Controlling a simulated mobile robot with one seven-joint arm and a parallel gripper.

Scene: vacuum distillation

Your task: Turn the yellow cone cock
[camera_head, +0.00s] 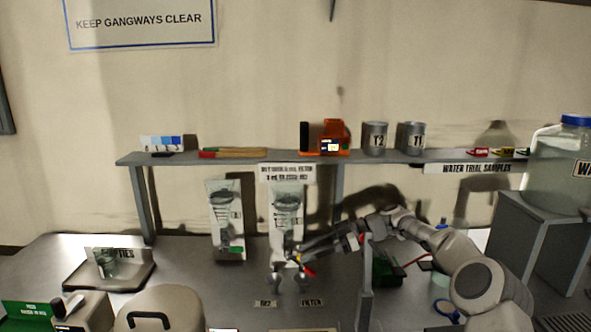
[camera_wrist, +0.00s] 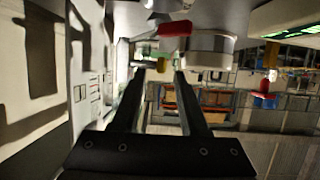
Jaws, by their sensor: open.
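My gripper (camera_wrist: 157,78) is open in the wrist view, its two dark fingers reaching forward. A small yellow piece (camera_wrist: 162,65), which looks like the yellow cone cock, shows between the fingertips; I cannot tell whether they touch it. A red handle (camera_wrist: 175,28) and a pale round body (camera_wrist: 209,48) are just above it in this view. In the head view my arm reaches from the right to the right-hand glassware stand (camera_head: 286,214).
A second glassware stand (camera_head: 226,220) is to the left. A grey shelf (camera_head: 225,160) with T1 (camera_head: 412,137) and T2 (camera_head: 375,138) cans runs behind. A grey post (camera_head: 366,285) rises near my forearm. A tray (camera_head: 85,285) stands at the left.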

